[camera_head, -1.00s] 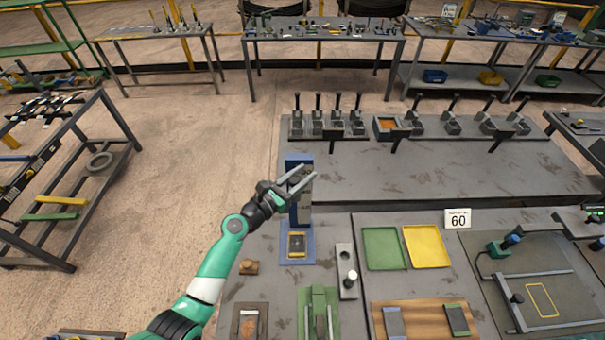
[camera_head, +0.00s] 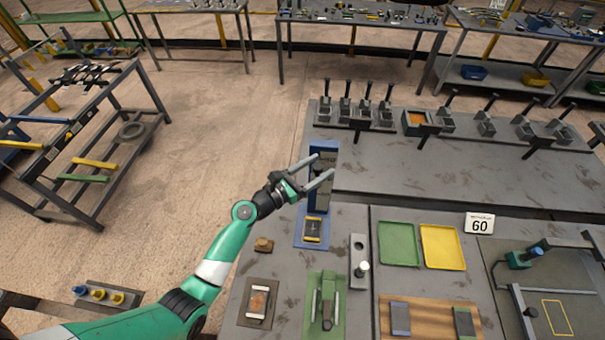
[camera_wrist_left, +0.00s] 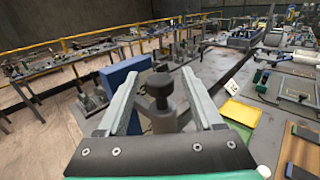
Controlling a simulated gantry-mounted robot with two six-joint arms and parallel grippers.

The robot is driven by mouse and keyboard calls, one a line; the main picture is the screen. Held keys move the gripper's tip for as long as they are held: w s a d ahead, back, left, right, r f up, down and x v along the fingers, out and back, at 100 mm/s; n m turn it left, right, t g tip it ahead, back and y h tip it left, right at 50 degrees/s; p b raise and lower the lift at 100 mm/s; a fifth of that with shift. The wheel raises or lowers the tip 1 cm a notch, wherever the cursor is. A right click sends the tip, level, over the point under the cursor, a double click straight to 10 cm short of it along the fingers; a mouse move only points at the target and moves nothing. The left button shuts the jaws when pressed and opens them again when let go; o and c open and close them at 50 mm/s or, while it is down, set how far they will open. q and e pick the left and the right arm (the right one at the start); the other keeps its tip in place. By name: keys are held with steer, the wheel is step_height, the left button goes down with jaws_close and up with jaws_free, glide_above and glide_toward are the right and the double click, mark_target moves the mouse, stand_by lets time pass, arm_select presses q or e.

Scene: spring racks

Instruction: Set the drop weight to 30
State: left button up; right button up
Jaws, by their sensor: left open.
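My left gripper (camera_head: 325,165) is open in front of the upright's upper part. In the left wrist view the blue upright (camera_wrist_left: 124,72) stands behind the left finger. There a grey cylinder with a dark knob (camera_wrist_left: 160,88) shows between the open fingers (camera_wrist_left: 155,95), with gaps on both sides. Whether it is the weight, and any scale on the stand, I cannot tell. My right gripper is not in view.
A card reading 60 (camera_head: 480,223) stands behind the green tray (camera_head: 398,244) and yellow tray (camera_head: 443,247). A grey block with a white knob (camera_head: 359,262) and a green fixture (camera_head: 325,304) stand nearer. A raised bench (camera_head: 400,170) lies behind.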

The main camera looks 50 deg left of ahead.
arm_select(q)
steer(key=s, duration=0.8)
steer(key=shift+s+a, duration=0.2)
steer(key=shift+s, duration=0.05)
